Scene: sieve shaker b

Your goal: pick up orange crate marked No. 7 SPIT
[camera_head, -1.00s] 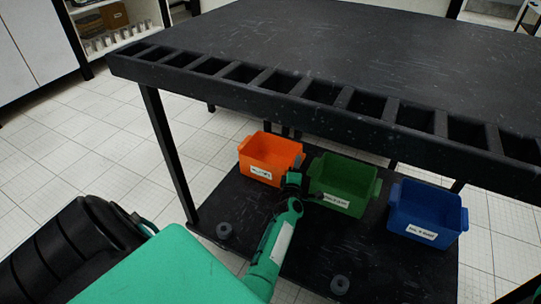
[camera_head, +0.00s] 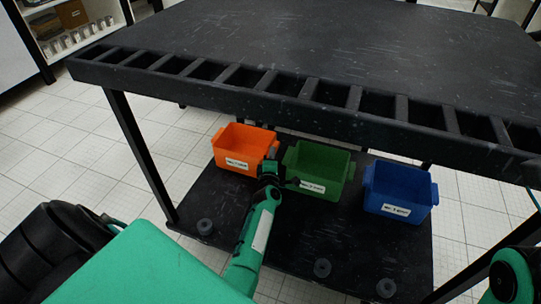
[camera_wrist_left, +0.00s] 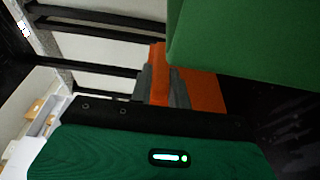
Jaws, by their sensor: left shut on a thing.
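The orange crate (camera_head: 236,146) sits on the low black shelf under the table, at the left of a row of three crates. It has a white label on its front, too small to read surely. My left gripper (camera_head: 269,168) is at the crate's right end, beside the green crate. In the left wrist view its grey fingers (camera_wrist_left: 162,88) are closed on an orange part of the crate (camera_wrist_left: 206,92). My right gripper is not in view; only a piece of my right arm shows at the lower right.
The green crate (camera_head: 318,172) is close to the right of my left gripper and looms in the left wrist view (camera_wrist_left: 240,35). The blue crate (camera_head: 399,194) stands farther right. The slotted table edge (camera_head: 290,98) overhangs the shelf (camera_head: 320,238), with a leg (camera_head: 140,155) at left.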

